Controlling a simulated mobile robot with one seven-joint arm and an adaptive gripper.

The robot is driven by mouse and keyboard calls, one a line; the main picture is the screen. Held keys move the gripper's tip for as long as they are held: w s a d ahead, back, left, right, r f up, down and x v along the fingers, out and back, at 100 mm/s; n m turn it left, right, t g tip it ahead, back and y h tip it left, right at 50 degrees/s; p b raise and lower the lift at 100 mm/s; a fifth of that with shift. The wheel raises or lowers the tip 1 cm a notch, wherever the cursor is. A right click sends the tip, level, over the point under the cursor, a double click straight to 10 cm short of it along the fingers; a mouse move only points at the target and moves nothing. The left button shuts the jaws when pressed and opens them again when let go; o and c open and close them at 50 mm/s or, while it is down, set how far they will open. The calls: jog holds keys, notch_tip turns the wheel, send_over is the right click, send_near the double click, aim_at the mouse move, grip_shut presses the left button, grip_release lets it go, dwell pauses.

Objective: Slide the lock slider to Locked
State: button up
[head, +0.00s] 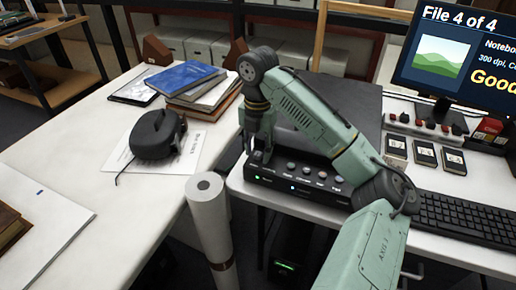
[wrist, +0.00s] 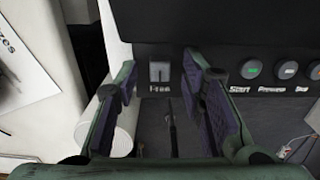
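The lock slider (wrist: 160,72) is a small grey tab on the dark front panel of the scanner (wrist: 230,22), with the label "Free" just below it. My gripper (wrist: 161,80) is open in the wrist view. Its two purple-padded fingers stand apart, one left and one right of the slider, with nothing between them but the slider ahead. I cannot tell whether either finger touches the panel. In the head view my gripper (head: 260,158) is at the left end of the scanner's front (head: 300,188) and hides the slider.
Buttons labelled "Start", "Preview" and "Stop" (wrist: 250,69) sit to the right of the slider. A paper roll (head: 210,215) stands left of the scanner. A keyboard (head: 465,228) and a monitor (head: 450,55) reading "File 4 of 4" are on the right. Books (head: 190,78) lie on the left table.

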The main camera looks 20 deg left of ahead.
jog(key=shift+f, duration=0.2)
grip_shut()
dwell(0.4)
dwell(0.4)
